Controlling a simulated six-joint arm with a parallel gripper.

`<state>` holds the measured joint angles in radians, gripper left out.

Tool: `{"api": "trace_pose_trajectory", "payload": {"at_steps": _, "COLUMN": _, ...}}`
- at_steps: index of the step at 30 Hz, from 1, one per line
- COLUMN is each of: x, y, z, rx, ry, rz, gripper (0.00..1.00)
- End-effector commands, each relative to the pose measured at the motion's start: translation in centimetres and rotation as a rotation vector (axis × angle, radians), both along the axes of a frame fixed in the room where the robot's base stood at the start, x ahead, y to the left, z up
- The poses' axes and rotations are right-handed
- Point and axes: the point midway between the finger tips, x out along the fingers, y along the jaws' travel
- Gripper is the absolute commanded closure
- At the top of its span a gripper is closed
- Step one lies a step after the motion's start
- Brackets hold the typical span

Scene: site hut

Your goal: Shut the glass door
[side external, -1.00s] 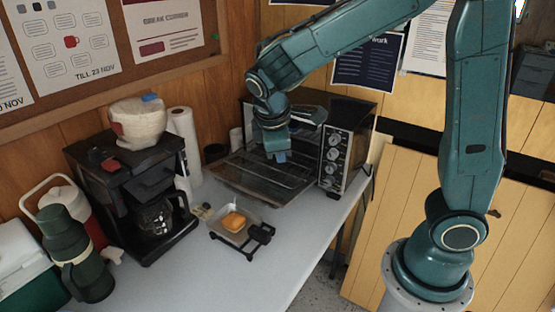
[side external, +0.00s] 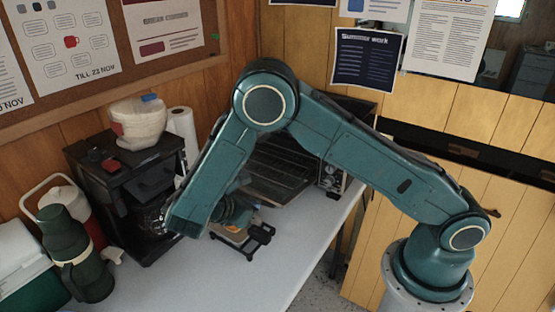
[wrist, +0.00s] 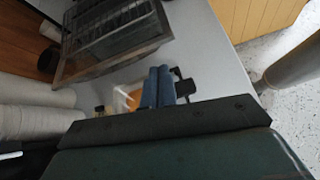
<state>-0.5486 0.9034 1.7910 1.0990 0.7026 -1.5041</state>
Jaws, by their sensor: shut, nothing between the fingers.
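The toaster oven (side external: 333,178) stands at the back of the table, partly hidden by my arm. Its glass door (side external: 279,192) is open, folded down toward the front. In the wrist view the glass door (wrist: 112,62) lies at upper left, with the wire rack showing beyond it. My gripper (wrist: 159,72) is shut and empty, its two blue fingers together. It is in front of the door and apart from it, over the small pan area. In the side view my arm hides the fingers.
A small pan or scale with an orange-brown piece (wrist: 134,99) is close below my fingers. A black coffee maker (side external: 120,185) stands left of my arm, with a paper towel roll (side external: 182,130) behind. The front of the table (side external: 260,285) is clear.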

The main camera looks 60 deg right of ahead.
Motion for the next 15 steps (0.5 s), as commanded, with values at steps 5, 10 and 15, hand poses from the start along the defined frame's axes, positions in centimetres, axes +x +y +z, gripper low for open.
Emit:
{"api": "trace_pose_trajectory", "payload": {"at_steps": 5, "x": -0.1, "y": 0.5, "z": -2.4, "rx": -0.083, "ry": 0.086, "rz": 0.069, "gripper": 1.00}}
{"api": "trace_pose_trajectory", "payload": {"at_steps": 10, "x": -0.2, "y": 0.7, "z": -3.2, "rx": -0.118, "ry": 0.120, "rz": 0.096, "gripper": 1.00}}
{"api": "trace_pose_trajectory", "payload": {"at_steps": 15, "x": -0.2, "y": 0.7, "z": -3.3, "rx": -0.123, "ry": 0.126, "rz": 0.100, "gripper": 1.00}}
